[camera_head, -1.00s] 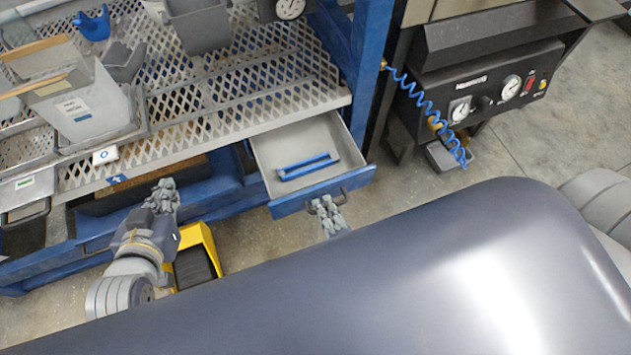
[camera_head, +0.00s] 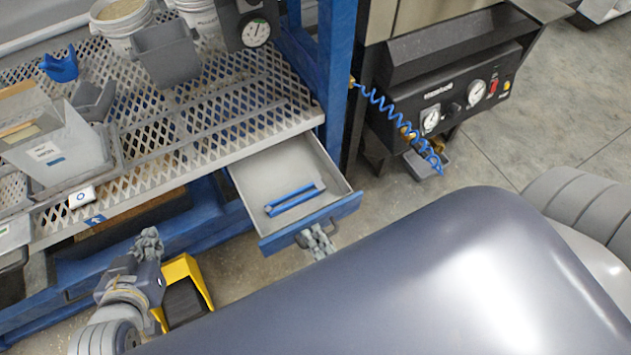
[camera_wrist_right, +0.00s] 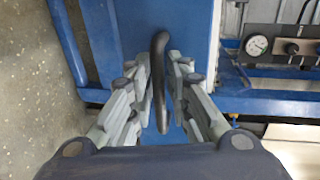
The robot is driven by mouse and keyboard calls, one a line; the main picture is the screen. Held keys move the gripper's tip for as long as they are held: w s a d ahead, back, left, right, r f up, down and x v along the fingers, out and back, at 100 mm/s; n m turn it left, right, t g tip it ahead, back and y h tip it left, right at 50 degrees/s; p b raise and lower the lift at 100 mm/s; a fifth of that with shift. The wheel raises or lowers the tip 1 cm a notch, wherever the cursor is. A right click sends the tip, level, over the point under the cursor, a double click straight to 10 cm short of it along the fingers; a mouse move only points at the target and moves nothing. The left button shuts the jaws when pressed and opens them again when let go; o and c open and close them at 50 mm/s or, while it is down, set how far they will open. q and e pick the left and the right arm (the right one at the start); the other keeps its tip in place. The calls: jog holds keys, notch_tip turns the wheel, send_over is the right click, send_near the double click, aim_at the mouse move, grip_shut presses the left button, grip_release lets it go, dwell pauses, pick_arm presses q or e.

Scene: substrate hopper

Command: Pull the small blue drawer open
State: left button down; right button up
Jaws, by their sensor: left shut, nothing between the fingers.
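The small blue drawer (camera_head: 338,211) has a blue front and a grey inside, and is pulled well out from under the perforated bench. Its dark handle (camera_head: 303,240) is on the front face. My right gripper (camera_head: 317,236) is at this handle; my grey body hides part of its arm. My left gripper (camera_head: 149,238) is shut and empty, left of the drawer, in front of the bench.
A blue handle-shaped item (camera_head: 293,198) lies in the drawer. A yellow pedal-like box (camera_head: 186,272) stands on the floor between my grippers. The perforated bench (camera_head: 240,115) holds bins and buckets. A black gauge panel (camera_head: 450,100) with a coiled blue hose is at right.

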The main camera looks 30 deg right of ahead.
jog(key=v, duration=1.2)
jog(key=shift+s, duration=0.1)
